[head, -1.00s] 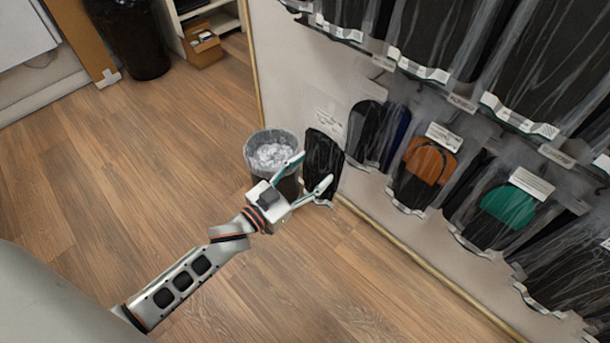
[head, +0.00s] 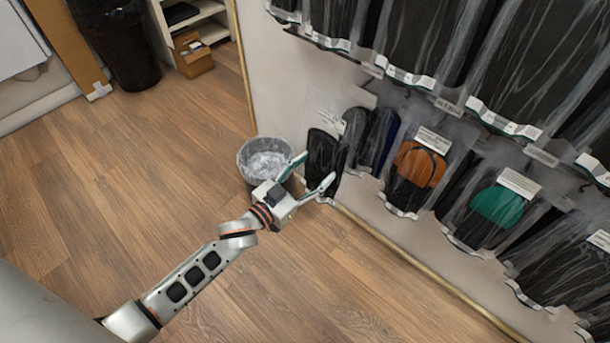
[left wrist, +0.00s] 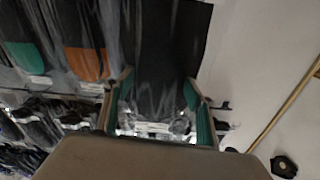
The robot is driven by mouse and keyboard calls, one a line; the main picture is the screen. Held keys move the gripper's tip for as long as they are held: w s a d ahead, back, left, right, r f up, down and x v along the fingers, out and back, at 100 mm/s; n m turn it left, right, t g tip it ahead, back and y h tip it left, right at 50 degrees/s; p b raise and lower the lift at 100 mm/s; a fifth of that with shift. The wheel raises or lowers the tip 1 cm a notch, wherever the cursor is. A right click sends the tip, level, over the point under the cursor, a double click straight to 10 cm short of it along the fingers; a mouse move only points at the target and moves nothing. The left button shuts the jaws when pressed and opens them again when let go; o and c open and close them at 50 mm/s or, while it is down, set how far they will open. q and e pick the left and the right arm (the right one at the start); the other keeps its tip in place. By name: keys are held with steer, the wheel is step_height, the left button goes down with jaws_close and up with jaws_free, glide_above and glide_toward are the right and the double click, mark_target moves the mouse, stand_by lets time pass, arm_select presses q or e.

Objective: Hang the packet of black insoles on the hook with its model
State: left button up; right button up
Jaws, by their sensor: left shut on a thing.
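My left gripper (head: 317,170) is shut on a packet of black insoles (head: 322,153), in front of the white wall at the left end of the hanging packets. The packet hangs roughly upright. In the left wrist view, the dark packet (left wrist: 165,50) extends away between my fingers (left wrist: 157,103), with a pale, shiny edge near them. Black-and-blue insole packets (head: 368,140) hang just right of it. Small dark hook-like parts (left wrist: 222,105) show beside the packet in the left wrist view. I cannot tell which hook carries its model. My right gripper is not in view.
Orange-and-black (head: 417,170) and green-and-black (head: 497,207) insole packets hang further right, with larger dark packets (head: 415,40) above. A lined waste bin (head: 262,162) stands behind the gripper. A dark bin (head: 118,45) is at the back. The wooden floor (head: 120,190) at left is clear.

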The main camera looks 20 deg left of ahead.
arm_select(q)
steer(key=shift+w+d+r, duration=0.2)
steer(key=shift+w, duration=0.35)
steer(key=shift+w+d+r, duration=0.2)
steer(key=shift+w, duration=0.35)
steer(key=shift+w+d+f, duration=0.1)
steer(key=shift+w+f, duration=0.05)
steer(key=shift+f, duration=0.2)
steer(key=shift+w+d+f, duration=0.1)
steer(key=shift+w, duration=0.25)
steer(key=shift+w+d+b, duration=0.25)
steer(key=shift+w+b, duration=0.2)
steer(key=shift+w, duration=0.25)
steer(key=f+b+x, duration=0.1)
steer(key=b+x, duration=0.2)
steer(key=x, duration=0.4)
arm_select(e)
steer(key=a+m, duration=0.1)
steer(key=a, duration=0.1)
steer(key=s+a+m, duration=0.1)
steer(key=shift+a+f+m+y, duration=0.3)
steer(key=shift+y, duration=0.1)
arm_select(q)
steer(key=shift+w+f, duration=0.1)
steer(key=shift+w, duration=0.05)
steer(key=shift+f, duration=0.1)
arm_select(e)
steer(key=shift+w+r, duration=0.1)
